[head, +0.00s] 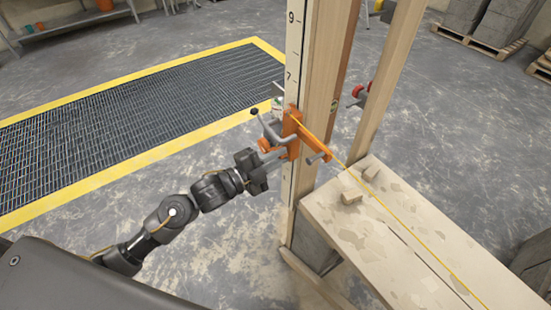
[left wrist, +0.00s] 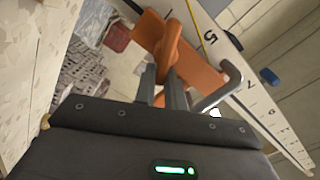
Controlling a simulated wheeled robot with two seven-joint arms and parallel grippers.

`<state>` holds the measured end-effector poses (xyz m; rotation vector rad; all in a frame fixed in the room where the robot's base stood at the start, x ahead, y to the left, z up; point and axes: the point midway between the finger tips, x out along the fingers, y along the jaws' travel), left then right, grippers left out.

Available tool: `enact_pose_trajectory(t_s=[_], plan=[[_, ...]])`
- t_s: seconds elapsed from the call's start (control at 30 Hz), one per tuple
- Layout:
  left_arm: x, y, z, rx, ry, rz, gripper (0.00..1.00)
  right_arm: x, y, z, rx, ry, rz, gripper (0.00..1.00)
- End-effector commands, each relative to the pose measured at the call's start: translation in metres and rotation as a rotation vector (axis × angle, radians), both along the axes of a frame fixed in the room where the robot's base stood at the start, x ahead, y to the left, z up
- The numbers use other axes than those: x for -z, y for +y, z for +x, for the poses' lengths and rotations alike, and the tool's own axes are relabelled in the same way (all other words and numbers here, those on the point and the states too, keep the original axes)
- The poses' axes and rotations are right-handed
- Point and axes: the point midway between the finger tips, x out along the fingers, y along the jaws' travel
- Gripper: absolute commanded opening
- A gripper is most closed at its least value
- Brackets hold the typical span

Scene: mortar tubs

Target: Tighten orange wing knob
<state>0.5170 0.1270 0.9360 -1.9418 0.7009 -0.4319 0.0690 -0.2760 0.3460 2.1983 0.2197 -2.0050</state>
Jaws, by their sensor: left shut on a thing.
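An orange clamp (head: 292,125) sits on the numbered white pole (head: 294,48) beside a wooden post, with a bent grey lever (head: 266,128) on its near side. The orange wing knob (head: 265,145) shows at the clamp's left side, partly hidden by my gripper. My left gripper (head: 272,161) reaches it from the left. In the left wrist view, the fingers (left wrist: 164,82) are shut on the lower part of the knob (left wrist: 170,45), whose upper part stands clear in front of the clamp body (left wrist: 197,72). My right gripper does not show.
A second wooden post (head: 385,80) stands behind. A yellow-edged floor grate (head: 140,125) lies left; the floor around my left arm is clear.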

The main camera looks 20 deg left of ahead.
Motion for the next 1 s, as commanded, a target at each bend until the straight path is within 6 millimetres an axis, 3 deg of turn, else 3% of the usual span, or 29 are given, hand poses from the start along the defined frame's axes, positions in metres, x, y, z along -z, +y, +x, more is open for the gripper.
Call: enact_pose_trajectory(t_s=[0.5, 1.0], plan=[[0.01, -0.001, -0.001, -0.003, -0.246, 0.292, 0.0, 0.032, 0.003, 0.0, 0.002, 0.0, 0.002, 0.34], [0.011, -0.001, -0.001, -0.003, -0.309, 0.371, 0.0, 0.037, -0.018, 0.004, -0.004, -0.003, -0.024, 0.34]])
